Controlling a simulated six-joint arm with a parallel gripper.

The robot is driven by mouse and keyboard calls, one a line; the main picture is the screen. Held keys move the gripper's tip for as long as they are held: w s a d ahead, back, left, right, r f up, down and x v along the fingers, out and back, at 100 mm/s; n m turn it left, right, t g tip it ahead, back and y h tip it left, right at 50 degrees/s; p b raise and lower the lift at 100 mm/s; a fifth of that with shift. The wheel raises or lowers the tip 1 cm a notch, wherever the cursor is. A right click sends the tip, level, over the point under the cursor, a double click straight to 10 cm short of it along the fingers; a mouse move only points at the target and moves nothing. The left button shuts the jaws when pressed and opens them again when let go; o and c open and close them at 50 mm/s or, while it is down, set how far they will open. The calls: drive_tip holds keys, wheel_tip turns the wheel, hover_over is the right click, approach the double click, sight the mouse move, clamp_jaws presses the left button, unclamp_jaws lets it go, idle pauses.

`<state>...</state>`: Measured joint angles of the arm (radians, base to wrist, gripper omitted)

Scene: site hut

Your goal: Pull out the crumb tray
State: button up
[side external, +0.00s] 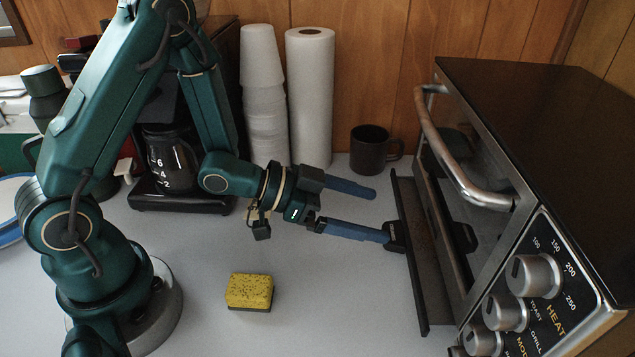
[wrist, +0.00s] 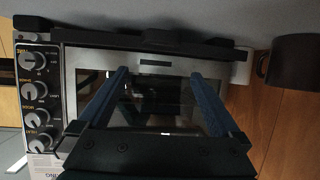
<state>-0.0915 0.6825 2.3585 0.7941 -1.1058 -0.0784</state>
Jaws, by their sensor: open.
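The toaster oven (side external: 535,130) stands at the right, its glass door shut under a steel bar handle. The dark crumb tray (side external: 418,270) sticks out a little from the oven's base, with a black grip (side external: 395,237) on its front edge. The wrist view is upside down and shows the tray (wrist: 90,38) as a dark strip along the top, its grip (wrist: 170,38) near the middle. My gripper (side external: 381,215) is open and empty, its blue fingers pointing at the oven. The lower finger's tip overlaps the grip in the side view; I cannot tell whether they touch.
A yellow sponge (side external: 250,291) lies on the counter in front of my gripper. Behind stand a coffee maker (side external: 168,160), stacked white cups (side external: 265,110), a paper towel roll (side external: 310,90) and a dark mug (side external: 370,150). The counter between sponge and tray is clear.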

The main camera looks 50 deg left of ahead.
drive_tip(key=shift+r, duration=1.7)
drive_tip(key=f+g, duration=0.1)
drive_tip(key=s+f+g+y, duration=0.1)
drive_tip(key=f, duration=0.1)
drive_tip(key=a+f+n+g+y, duration=0.1)
drive_tip(key=shift+s+a+f, duration=0.1)
drive_tip(key=shift+s+f, duration=0.1)
drive_tip(key=shift+f, duration=0.05)
drive_tip(key=shift+w+a+g+y, duration=0.15)
drive_tip(key=shift+w+g+y, duration=0.15)
drive_tip(key=shift+w+d+r+m, duration=0.2)
drive_tip(key=shift+w+r+m, duration=0.1)
drive_tip(key=shift+m, duration=0.1)
drive_tip(key=shift+d, duration=0.4)
drive_tip(key=shift+x, duration=2.45)
